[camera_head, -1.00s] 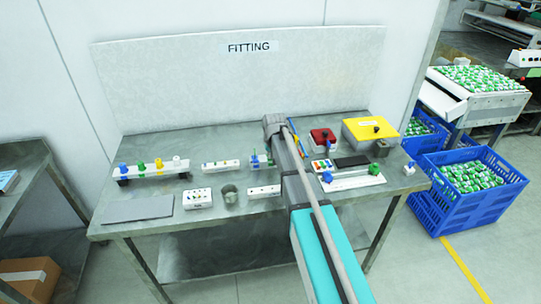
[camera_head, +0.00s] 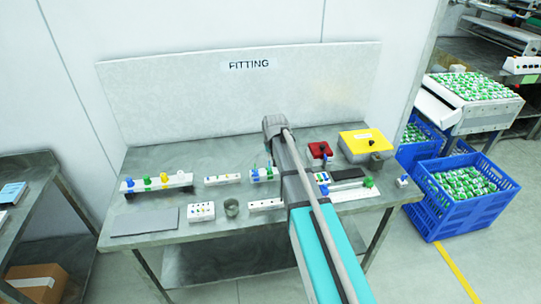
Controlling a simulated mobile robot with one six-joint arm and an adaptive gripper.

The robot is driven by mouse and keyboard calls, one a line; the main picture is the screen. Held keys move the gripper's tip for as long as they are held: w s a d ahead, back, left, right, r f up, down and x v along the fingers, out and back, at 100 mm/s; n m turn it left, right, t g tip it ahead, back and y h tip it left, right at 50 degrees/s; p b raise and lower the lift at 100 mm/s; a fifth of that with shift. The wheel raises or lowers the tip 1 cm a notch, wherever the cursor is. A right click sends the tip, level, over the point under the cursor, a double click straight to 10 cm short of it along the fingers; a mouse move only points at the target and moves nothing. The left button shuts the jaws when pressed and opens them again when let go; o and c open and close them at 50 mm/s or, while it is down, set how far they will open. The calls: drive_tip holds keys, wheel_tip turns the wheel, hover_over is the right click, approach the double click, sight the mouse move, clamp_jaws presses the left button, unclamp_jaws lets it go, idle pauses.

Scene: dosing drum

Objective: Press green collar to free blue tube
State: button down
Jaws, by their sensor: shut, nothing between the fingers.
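My arm reaches over the table from the bottom, and its far part hides whatever lies behind it. My gripper does not show; it seems hidden behind the arm. A small pale holder (camera_head: 262,176) with thin blue upright parts stands just left of the arm. A white rack (camera_head: 183,183) at the left carries blue, green (camera_head: 147,181), yellow and white fittings. A green knob (camera_head: 368,182) sits at the right end of a white strip right of the arm. I cannot tell which green part is the collar or which blue part is the tube.
On the fitting table (camera_head: 175,240) are a grey plate (camera_head: 145,221), white socket blocks (camera_head: 201,211), a grey cup (camera_head: 231,207), a red box (camera_head: 319,150) and a yellow-topped box (camera_head: 366,143). Blue crates (camera_head: 465,212) stand on the floor at the right.

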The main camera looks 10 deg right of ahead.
drive_tip(key=shift+p+v, duration=1.55)
drive_tip(key=shift+v, duration=0.4)
drive_tip(key=s+f+g, duration=0.1)
drive_tip(key=s+g, duration=0.2)
drive_tip(key=s, duration=2.3)
drive_tip(key=shift+f, duration=0.15)
